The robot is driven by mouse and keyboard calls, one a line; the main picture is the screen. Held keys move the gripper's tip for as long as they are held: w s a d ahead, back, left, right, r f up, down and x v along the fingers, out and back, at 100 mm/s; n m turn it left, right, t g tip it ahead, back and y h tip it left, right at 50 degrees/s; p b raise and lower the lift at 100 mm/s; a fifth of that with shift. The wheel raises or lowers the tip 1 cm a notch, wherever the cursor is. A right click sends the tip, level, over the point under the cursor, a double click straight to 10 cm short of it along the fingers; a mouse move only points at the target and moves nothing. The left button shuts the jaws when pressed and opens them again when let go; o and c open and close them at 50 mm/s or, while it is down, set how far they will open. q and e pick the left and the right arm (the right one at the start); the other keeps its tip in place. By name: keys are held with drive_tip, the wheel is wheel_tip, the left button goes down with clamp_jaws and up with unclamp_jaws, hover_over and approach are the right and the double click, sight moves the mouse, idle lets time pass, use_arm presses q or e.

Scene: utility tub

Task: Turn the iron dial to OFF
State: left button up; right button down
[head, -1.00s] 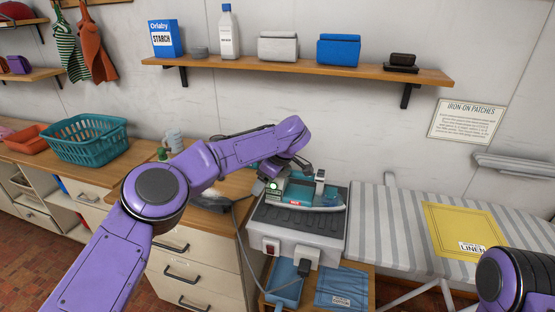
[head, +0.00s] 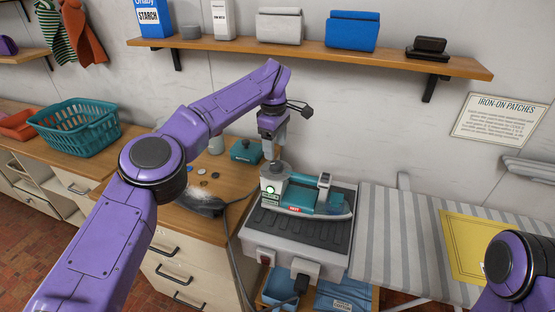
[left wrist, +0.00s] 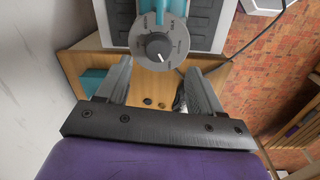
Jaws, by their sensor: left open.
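The teal and grey iron (head: 318,202) rests on a dark ribbed pad on a pale stand. A round grey dial (left wrist: 159,47) with a black knob and a white pointer line faces the left wrist camera; small lettering rings it but is too small to read. In the head view the dial end is at the iron's left, beside a green light. My left gripper (head: 272,154) points down just above that end. In the left wrist view its fingers (left wrist: 156,78) are apart and empty, with the dial just beyond them. My right gripper is out of view.
A wooden counter (head: 140,148) with a teal basket (head: 74,126), a small teal box (head: 245,151) and coin-like discs is at left. A striped ironing board (head: 395,235) is at right. A loaded shelf (head: 310,50) runs above. A dark cord runs left of the stand.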

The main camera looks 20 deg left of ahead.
sight(276, 164)
use_arm(q)
drive_tip(key=f, duration=0.4)
drive_tip(key=w+f+p, duration=0.1)
drive_tip(key=f, duration=0.1)
drive_tip(key=shift+f, duration=0.4)
drive_tip(key=shift+s+r, duration=0.15)
drive_tip(key=shift+s, duration=0.15)
drive_tip(key=shift+c, duration=0.8)
drive_tip(key=c, duration=0.9)
